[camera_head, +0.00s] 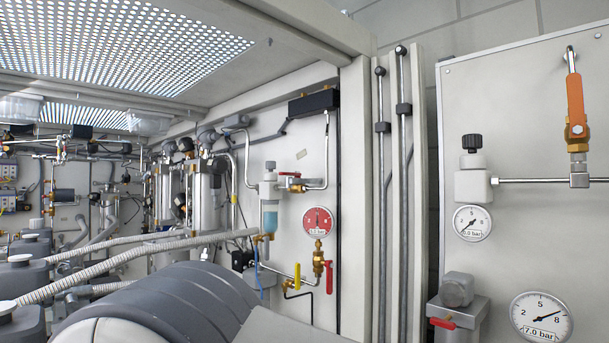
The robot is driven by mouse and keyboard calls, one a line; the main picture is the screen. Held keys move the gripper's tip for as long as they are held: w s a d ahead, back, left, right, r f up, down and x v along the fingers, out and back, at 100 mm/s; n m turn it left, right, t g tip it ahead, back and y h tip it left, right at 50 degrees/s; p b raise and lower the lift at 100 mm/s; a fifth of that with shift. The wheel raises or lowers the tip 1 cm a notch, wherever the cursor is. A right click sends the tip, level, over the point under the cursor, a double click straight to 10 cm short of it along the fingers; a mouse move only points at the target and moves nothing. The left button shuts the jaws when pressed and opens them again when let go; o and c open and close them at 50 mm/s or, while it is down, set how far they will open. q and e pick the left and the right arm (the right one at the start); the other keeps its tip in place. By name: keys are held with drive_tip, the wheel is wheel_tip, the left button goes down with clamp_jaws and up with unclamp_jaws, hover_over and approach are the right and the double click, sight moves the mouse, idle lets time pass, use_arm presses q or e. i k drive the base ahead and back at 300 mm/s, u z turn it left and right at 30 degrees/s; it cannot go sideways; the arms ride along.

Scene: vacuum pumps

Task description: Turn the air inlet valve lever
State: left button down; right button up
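Neither of my grippers shows in the head view. No lever carries a readable label, so I cannot tell which is the air inlet valve lever. A large orange lever (575,100) stands upright on a brass valve (577,146) on the right panel. On the middle panel, a red lever (329,277) hangs down by a brass valve, with a yellow lever (297,271) to its left. A small red lever (290,174) lies level beside the blue-bowled filter (269,213). Another red lever (441,323) is low on the right.
A grey ribbed housing (170,305) fills the lower foreground. Vertical pipes (381,200) run between the panels. Round gauges (472,223) sit on the right panel, and a red-faced gauge (318,221) on the middle one. Corrugated hoses (140,255) cross the left side.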

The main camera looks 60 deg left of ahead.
sight(297, 174)
drive_tip(key=u, duration=0.25)
drive_tip(key=i, duration=0.65)
drive_tip(key=u, duration=1.25)
drive_tip(key=i, duration=0.6)
drive_tip(key=u, duration=0.65)
